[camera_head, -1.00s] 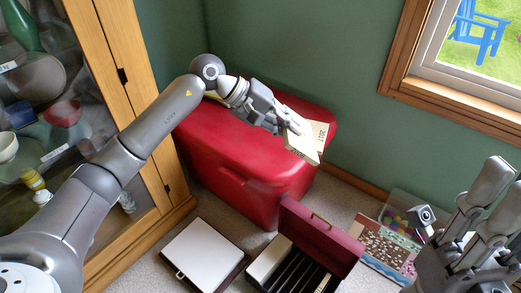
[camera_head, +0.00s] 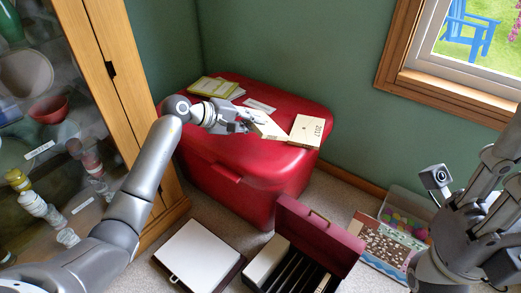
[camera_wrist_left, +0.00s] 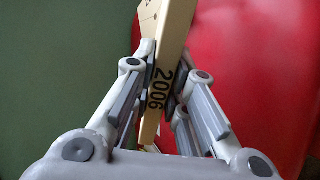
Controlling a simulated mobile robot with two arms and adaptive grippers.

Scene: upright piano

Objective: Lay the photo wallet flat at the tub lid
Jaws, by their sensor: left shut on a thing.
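A cream photo wallet marked 2006 (camera_wrist_left: 168,72) is shut between the fingers of my left gripper (camera_wrist_left: 162,95), tilted on edge. In the head view, this wallet (camera_head: 266,126) and my left gripper (camera_head: 240,122) are over the top of the red chest (camera_head: 225,150). I cannot tell whether the wallet touches it. Another cream wallet marked 2017 (camera_head: 306,131) lies on the chest top, right of the held one. A clear tub (camera_head: 402,218) with coloured contents stands on the floor; I cannot make out a separate lid.
A yellow-green booklet (camera_head: 213,87) and a pale slip (camera_head: 259,105) lie on the chest top. A white-topped case (camera_head: 203,254), an open dark red file box (camera_head: 318,238) and a patterned picture (camera_head: 385,246) are on the floor. A glass cabinet (camera_head: 125,90) stands left.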

